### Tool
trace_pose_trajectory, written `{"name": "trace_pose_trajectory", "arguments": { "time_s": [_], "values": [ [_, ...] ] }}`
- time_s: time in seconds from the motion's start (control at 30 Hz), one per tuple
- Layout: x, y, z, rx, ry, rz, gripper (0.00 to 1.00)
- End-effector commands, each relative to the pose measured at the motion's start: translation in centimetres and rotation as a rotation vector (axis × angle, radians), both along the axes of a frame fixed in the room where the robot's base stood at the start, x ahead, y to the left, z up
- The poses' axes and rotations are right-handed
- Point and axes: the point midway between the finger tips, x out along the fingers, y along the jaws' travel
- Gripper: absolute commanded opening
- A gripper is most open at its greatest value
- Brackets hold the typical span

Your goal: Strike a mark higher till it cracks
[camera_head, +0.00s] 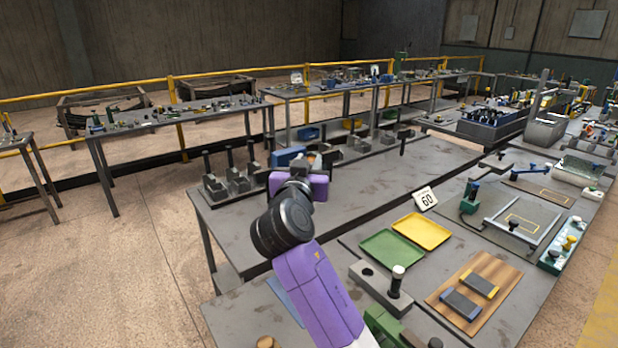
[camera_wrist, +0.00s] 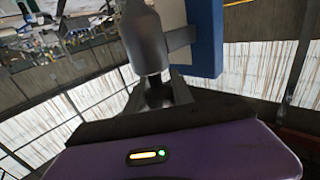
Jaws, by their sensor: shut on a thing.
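My gripper (camera_wrist: 158,92) is shut on a dark grey cylindrical part (camera_wrist: 143,38) that tapers towards the jaws in the wrist view. A blue block (camera_wrist: 205,38) with a grey bar beside it stands just right of that part; I cannot tell whether they are joined. In the head view my purple arm reaches over the table, and its wrist mostly hides the gripper and what it holds. A row of dark fixtures with upright posts (camera_head: 231,172) stands left of the wrist. No mark or crack can be made out.
A white card reading 60 (camera_head: 424,198) stands by a yellow tray (camera_head: 421,231) and a green tray (camera_head: 392,250). A block with an upright handle (camera_head: 395,284) and a wooden board (camera_head: 499,270) lie nearer. Yellow railings run behind.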

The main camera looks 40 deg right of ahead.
Motion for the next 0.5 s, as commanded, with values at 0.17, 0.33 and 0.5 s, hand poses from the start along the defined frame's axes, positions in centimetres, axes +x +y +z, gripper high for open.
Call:
{"name": "trace_pose_trajectory", "arguments": {
  "time_s": [0.17, 0.33, 0.5],
  "values": [
    [0.00, 0.07, 0.91, -0.001, -0.003, 0.001, 0.00],
    [0.00, 0.04, 0.87, -0.001, -0.001, 0.001, 0.00],
    [0.00, 0.03, 0.82, -0.001, -0.001, 0.000, 0.30]
  ]
}}
